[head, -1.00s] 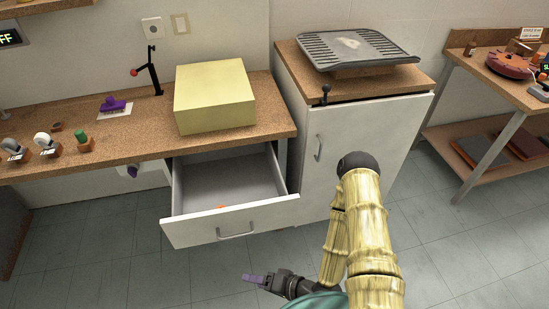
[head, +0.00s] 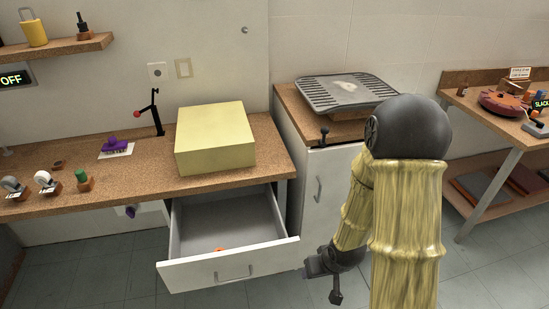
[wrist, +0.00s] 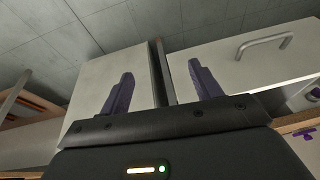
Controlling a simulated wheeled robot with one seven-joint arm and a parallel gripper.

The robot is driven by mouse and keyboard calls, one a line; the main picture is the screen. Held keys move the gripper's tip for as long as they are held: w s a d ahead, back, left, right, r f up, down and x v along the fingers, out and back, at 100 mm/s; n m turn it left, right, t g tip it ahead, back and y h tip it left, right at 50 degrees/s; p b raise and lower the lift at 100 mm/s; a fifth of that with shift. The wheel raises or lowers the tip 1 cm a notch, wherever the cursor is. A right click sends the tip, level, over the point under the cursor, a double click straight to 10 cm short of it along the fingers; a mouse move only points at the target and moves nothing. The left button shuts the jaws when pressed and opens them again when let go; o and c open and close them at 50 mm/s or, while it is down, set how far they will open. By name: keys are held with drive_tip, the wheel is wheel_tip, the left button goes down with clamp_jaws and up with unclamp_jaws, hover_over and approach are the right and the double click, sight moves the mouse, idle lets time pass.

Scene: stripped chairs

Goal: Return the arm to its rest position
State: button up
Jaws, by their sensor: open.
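My gripper shows in the wrist view (wrist: 160,90), with its two purple fingers spread apart and nothing between them. The cabinet door and drawer front appear beyond the fingers there. In the head view my yellow arm is folded up at the right, in front of the white cabinet (head: 317,180). The dark wrist end hangs low beside the right end of the open drawer (head: 229,265); the fingers cannot be made out there. A small orange thing (head: 219,249) lies in the drawer, mostly hidden by its front.
A yellow box (head: 215,140) stands on the wooden workbench (head: 120,185) above the drawer. A ribbed grey tray (head: 345,91) sits on the cabinet. A side table (head: 500,128) stands at right. Tiled floor is clear at the front left.

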drive_tip(key=s+d+r+m+p, duration=0.1)
drive_tip(key=r+p, duration=0.5)
drive_tip(key=r, duration=0.7)
drive_tip(key=s+d+r+m+h+p, duration=0.1)
drive_tip(key=s+r+p, duration=0.3)
drive_tip(key=r, duration=0.9)
drive_tip(key=shift+s+d+r+g+h+p, duration=0.25)
drive_tip(key=shift+d+r+p, duration=0.2)
drive_tip(key=shift+p, duration=0.65)
